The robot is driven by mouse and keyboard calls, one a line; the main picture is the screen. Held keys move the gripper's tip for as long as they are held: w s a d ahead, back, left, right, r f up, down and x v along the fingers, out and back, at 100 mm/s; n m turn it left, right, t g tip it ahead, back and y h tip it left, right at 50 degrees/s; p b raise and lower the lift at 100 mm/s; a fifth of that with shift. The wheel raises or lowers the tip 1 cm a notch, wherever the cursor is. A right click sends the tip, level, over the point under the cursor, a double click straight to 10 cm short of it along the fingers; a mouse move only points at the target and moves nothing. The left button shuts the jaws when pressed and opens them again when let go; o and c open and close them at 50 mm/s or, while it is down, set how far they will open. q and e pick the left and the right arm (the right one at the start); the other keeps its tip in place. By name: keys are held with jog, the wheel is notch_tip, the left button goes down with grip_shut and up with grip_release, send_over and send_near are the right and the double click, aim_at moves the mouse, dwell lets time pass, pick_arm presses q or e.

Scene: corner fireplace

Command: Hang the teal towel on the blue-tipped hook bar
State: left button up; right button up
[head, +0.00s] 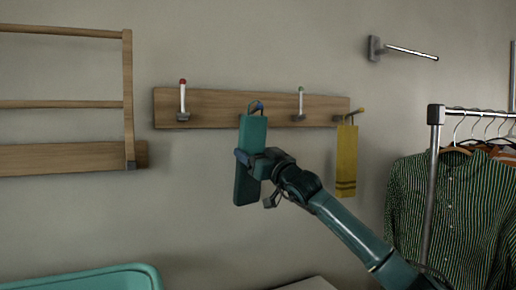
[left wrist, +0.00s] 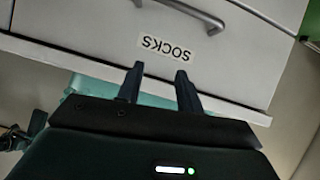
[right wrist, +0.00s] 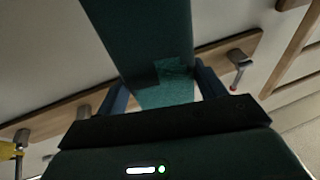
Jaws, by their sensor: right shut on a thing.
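The teal towel (head: 251,136) hangs upright in front of the wooden hook board. My right gripper (head: 256,158) is shut on the towel around its middle. In the right wrist view the towel (right wrist: 145,35) passes between the fingers (right wrist: 160,82). The blue-tipped hook (head: 256,106) shows just above the towel's top edge; the rest of it is hidden behind the towel. I cannot tell whether the towel's top is around the hook or only in front of it. My left gripper (left wrist: 159,70) is open and empty in front of a drawer labelled SOCKS (left wrist: 168,43).
The board (head: 225,105) also bears a red-tipped hook (head: 183,98), a green-tipped hook (head: 300,102) and a yellow-tipped hook (head: 357,111) with a yellow towel (head: 346,160). A wooden rack (head: 128,100) is left, a clothes rail (head: 434,150) right, a teal tub (head: 100,277) below.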

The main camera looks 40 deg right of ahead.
jog(key=shift+w+d+p, duration=0.2)
jog(key=shift+w+p, duration=0.15)
jog(key=shift+w, duration=0.25)
jog(key=shift+w+d+f+p, duration=0.15)
jog(key=shift+w+f+p, duration=0.05)
jog(key=shift+w+p, duration=0.25)
jog(key=shift+w+d+f+p, duration=0.2)
jog(key=shift+w+p, duration=0.1)
jog(key=shift+w, duration=0.25)
jog(key=shift+w+f, duration=0.15)
jog(key=shift+f, duration=0.25)
pick_arm(q)
jog(key=shift+s+a+r+m, duration=0.2)
jog(key=shift+a+r+m, duration=0.05)
jog(key=shift+r+m, duration=0.1)
pick_arm(e)
jog(key=shift+w+f, duration=0.15)
pick_arm(q)
jog(key=shift+w+r+b, duration=0.1)
jog(key=shift+b, duration=0.2)
jog(key=shift+d, duration=0.1)
